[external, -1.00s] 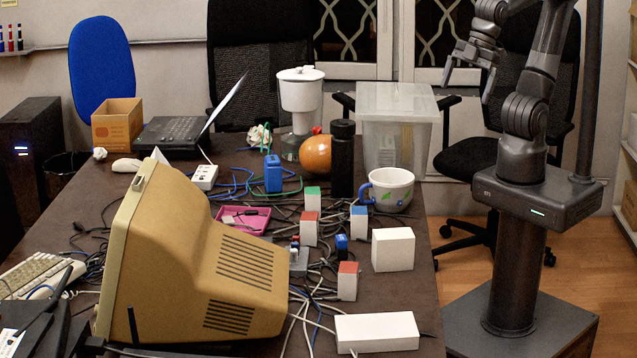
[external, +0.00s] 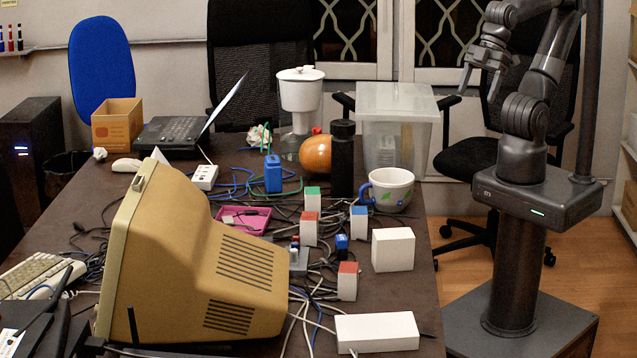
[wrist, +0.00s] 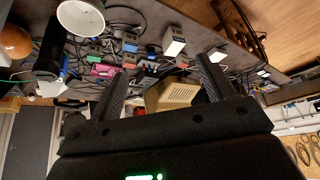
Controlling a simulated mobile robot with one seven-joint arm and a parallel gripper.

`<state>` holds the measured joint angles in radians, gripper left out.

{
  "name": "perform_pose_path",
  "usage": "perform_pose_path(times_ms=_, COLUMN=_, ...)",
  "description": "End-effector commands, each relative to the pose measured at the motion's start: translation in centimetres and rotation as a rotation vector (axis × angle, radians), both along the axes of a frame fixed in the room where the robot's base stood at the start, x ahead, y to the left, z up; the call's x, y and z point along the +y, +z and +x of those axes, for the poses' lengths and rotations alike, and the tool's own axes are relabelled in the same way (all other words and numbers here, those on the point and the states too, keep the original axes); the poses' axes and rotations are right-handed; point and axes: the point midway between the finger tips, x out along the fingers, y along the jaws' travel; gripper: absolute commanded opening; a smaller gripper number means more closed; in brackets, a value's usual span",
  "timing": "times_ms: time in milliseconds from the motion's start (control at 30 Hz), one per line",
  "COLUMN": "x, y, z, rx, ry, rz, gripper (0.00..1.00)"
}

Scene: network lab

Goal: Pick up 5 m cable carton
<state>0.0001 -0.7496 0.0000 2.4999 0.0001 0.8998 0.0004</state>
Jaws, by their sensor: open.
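Several small white cartons stand on the desk in the external view: one with a green top (external: 312,205), one with a red top (external: 309,234), one with a blue top (external: 359,228) and a nearer one with a red top (external: 347,287). A plain white box (external: 393,250) and a flat white box (external: 377,332) are also there. I cannot read any label, so I cannot tell which is the 5 m cable carton. My gripper (external: 478,95) is open and empty, raised beyond the desk's right edge. In the wrist view its fingers (wrist: 163,66) are apart, with cartons far off.
A mug (external: 388,190), a black cylinder (external: 342,160) and a clear plastic bin (external: 397,130) stand behind the cartons. Cables tangle around them. A beige monitor (external: 215,270) fills the front left.

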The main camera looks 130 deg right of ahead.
Motion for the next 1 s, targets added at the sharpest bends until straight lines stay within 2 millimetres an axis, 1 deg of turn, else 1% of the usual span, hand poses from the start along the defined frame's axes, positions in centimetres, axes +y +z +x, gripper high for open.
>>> perform_pose_path(times_ms=67, x=-0.1, y=0.0, z=0.3, rx=0.005, ry=-0.007, rz=0.002, gripper=0.75)
perform_pose_path(times_ms=167, x=-0.3, y=0.0, z=1.4, rx=0.025, ry=-0.029, rz=0.012, gripper=0.75)
perform_pose_path(times_ms=267, x=-0.9, y=-0.2, z=3.3, rx=0.058, ry=-0.072, rz=0.029, gripper=0.75)
perform_pose_path(times_ms=367, x=-1.6, y=-0.5, z=5.7, rx=0.096, ry=-0.127, rz=0.051, gripper=0.75)
perform_pose_path(times_ms=533, x=-3.2, y=-1.8, z=9.8, rx=0.160, ry=-0.221, rz=0.082, gripper=0.75)
perform_pose_path(times_ms=667, x=-4.5, y=-3.4, z=12.9, rx=0.209, ry=-0.295, rz=0.105, gripper=0.75)
perform_pose_path(times_ms=767, x=-5.7, y=-5.0, z=15.2, rx=0.245, ry=-0.351, rz=0.119, gripper=0.75)
perform_pose_path(times_ms=867, x=-7.0, y=-6.8, z=17.4, rx=0.281, ry=-0.410, rz=0.133, gripper=0.75)
perform_pose_path(times_ms=1000, x=-8.9, y=-9.8, z=20.3, rx=0.331, ry=-0.491, rz=0.150, gripper=0.75)
